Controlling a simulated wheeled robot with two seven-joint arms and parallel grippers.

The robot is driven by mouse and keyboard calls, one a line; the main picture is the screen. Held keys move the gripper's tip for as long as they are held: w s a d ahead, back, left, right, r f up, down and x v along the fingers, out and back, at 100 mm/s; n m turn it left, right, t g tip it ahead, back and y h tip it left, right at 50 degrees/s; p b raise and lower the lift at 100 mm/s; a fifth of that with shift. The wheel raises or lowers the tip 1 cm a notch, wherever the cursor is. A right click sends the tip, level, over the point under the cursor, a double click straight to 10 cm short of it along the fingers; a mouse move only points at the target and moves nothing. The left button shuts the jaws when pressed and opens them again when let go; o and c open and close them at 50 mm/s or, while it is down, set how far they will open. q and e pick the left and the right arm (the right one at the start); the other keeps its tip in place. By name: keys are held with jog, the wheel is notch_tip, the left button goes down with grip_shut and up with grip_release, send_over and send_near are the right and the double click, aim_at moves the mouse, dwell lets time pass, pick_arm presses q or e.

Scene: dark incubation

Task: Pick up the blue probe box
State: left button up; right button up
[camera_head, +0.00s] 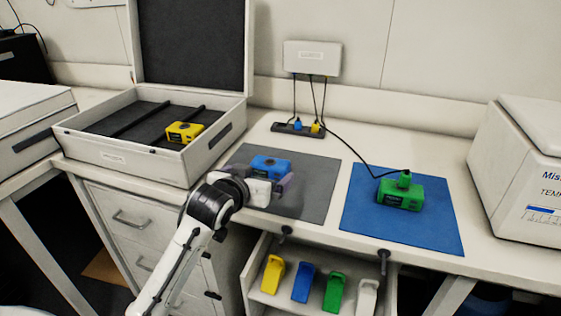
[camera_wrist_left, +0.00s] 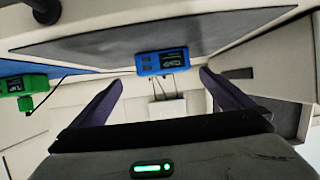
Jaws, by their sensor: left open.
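The blue probe box (camera_head: 271,164) sits on the grey mat (camera_head: 318,175) on the bench. My left gripper (camera_head: 263,180) is open and empty at the near side of the box, with its two dark fingers spread wide. In the left wrist view the blue box (camera_wrist_left: 162,62) shows ahead of the gap between the left gripper's fingertips (camera_wrist_left: 158,78), apart from both fingers. My right gripper does not show in either view.
A green probe box (camera_head: 400,192) with a cable stands on the blue mat (camera_head: 365,218). A yellow probe box (camera_head: 184,131) lies in the open case (camera_head: 205,155). An open drawer (camera_head: 262,300) below holds several coloured pieces. A white machine (camera_head: 520,170) stands at right.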

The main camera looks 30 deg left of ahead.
aim_at(268, 165)
pick_arm(q)
jog(key=x, duration=0.4)
jog(key=shift+w+a, duration=0.1)
jog(key=shift+a, duration=0.05)
jog(key=shift+a+x, duration=0.15)
jog(key=shift+x, duration=1.1)
jog(key=shift+a+x, duration=0.1)
jog(key=shift+x, duration=1.15)
jog(key=shift+r, duration=0.15)
jog(key=c, duration=1.3)
jog(key=shift+r, duration=0.2)
jog(key=shift+c, duration=0.4)
